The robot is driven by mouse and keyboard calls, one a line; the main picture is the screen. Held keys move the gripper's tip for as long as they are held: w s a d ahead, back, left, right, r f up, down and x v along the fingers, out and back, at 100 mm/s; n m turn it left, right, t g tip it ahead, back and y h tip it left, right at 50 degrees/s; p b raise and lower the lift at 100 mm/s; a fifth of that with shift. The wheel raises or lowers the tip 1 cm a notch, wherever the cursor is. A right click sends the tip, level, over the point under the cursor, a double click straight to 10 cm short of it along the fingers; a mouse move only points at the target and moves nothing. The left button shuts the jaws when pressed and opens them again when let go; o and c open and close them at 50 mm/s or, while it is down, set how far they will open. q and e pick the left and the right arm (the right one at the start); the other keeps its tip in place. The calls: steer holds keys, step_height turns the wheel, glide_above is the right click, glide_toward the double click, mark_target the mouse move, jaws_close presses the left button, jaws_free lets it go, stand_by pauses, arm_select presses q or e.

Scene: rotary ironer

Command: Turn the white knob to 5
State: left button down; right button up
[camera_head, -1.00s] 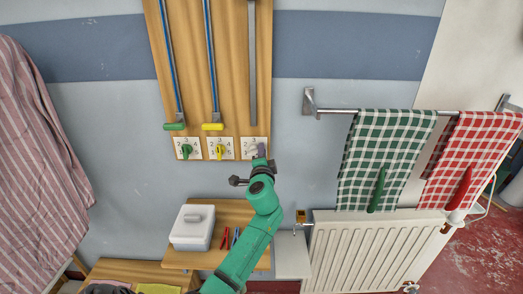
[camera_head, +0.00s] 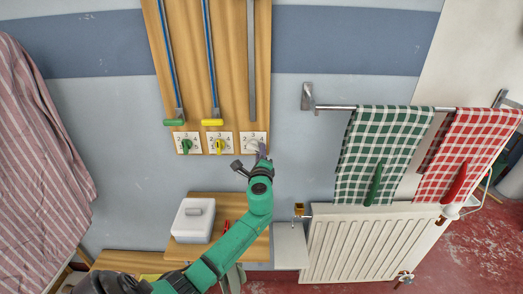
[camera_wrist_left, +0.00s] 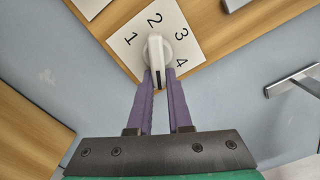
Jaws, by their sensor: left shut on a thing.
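The white knob (camera_head: 252,146) sits on a square white number plate (camera_head: 246,136) at the lower right of the wooden wall board. My left gripper (camera_head: 262,152) is at the knob from below right. In the left wrist view the purple fingers of my left gripper (camera_wrist_left: 159,76) are shut on the bar of the white knob (camera_wrist_left: 156,50), one on each side. A dark mark shows on the bar's end between the fingers. On the plate (camera_wrist_left: 125,53) I read 1, 2, 3 and 4; the 5 is hidden. My right gripper is not in view.
A yellow knob (camera_head: 220,146) and a green knob (camera_head: 186,146) sit on similar plates to the left. Below are a white box (camera_head: 192,222) and a wooden shelf (camera_head: 236,206). Checked towels hang on a rail (camera_head: 335,108) above a radiator (camera_head: 360,240) to the right.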

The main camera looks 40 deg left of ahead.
arm_select(q)
steer(key=shift+a+r+m, duration=0.1)
steer(key=shift+r+m, duration=0.05)
steer(key=shift+m, duration=0.15)
steer(key=c, duration=0.9)
jaws_free()
steer(key=shift+o, duration=0.3)
steer(key=shift+a, duration=0.1)
steer(key=shift+f, duration=0.2)
steer(key=b+v, duration=0.2)
steer(key=v, duration=1.2)
steer(key=shift+s+d, duration=0.2)
steer(key=shift+d, duration=0.05)
